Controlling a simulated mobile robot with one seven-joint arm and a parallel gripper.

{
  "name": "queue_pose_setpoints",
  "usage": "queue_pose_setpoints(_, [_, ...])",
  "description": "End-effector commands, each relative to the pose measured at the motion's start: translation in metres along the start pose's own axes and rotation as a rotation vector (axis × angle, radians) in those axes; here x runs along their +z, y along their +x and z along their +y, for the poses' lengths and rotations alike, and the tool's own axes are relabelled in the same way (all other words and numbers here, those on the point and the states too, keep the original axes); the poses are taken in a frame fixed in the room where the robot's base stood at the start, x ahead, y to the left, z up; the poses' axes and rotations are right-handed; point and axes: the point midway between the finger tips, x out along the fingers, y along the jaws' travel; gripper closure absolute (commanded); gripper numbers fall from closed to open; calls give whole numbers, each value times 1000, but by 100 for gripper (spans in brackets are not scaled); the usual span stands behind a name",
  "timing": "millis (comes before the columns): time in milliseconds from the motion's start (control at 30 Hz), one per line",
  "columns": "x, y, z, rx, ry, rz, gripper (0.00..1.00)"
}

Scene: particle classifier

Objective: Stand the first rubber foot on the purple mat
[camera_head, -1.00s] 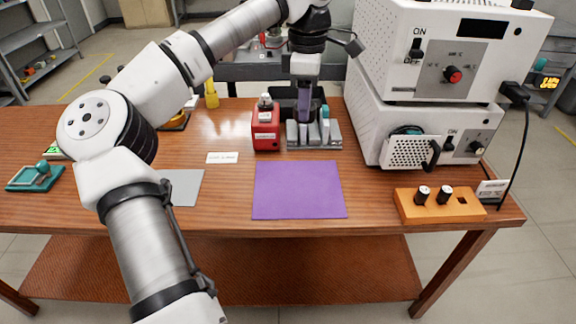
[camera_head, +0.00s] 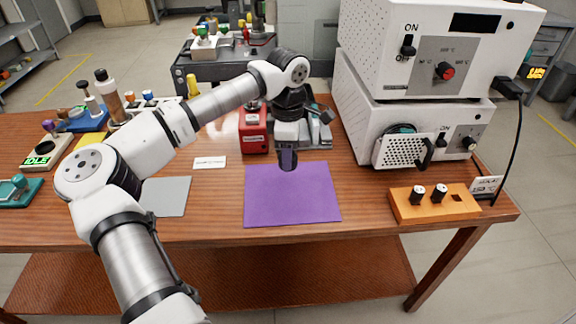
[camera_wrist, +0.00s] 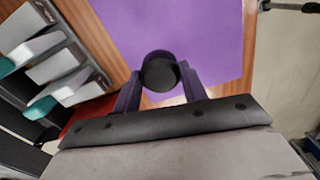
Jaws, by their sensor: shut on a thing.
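The purple mat (camera_head: 292,200) lies flat on the wooden table, and its surface is bare in the head view. It also shows in the wrist view (camera_wrist: 200,35). My gripper (camera_head: 288,162) is over the back edge of the mat, pointing down. In the wrist view my gripper (camera_wrist: 160,85) is shut on a round black rubber foot (camera_wrist: 159,72), held between its two dark fingers. The foot appears above the mat's edge; its exact height is hard to tell. In the head view the foot is hidden by the fingers.
A red block-shaped device (camera_head: 254,132) and a grey slotted rack (camera_head: 322,130) stand behind the mat. White stacked instruments (camera_head: 365,125) stand to the right, with an orange holder (camera_head: 435,205) in front. A grey mat (camera_head: 168,196) lies to the left.

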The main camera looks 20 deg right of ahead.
Motion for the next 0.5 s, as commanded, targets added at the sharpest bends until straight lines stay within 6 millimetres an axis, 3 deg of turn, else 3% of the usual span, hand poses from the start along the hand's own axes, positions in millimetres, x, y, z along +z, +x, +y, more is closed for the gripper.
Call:
queue_pose_setpoints(167, [0,12,0,0,1,0,81])
queue_pose_setpoints(400, [0,45,0,0,1,0,81])
queue_pose_setpoints(500, [0,48,0,1,1,0,81])
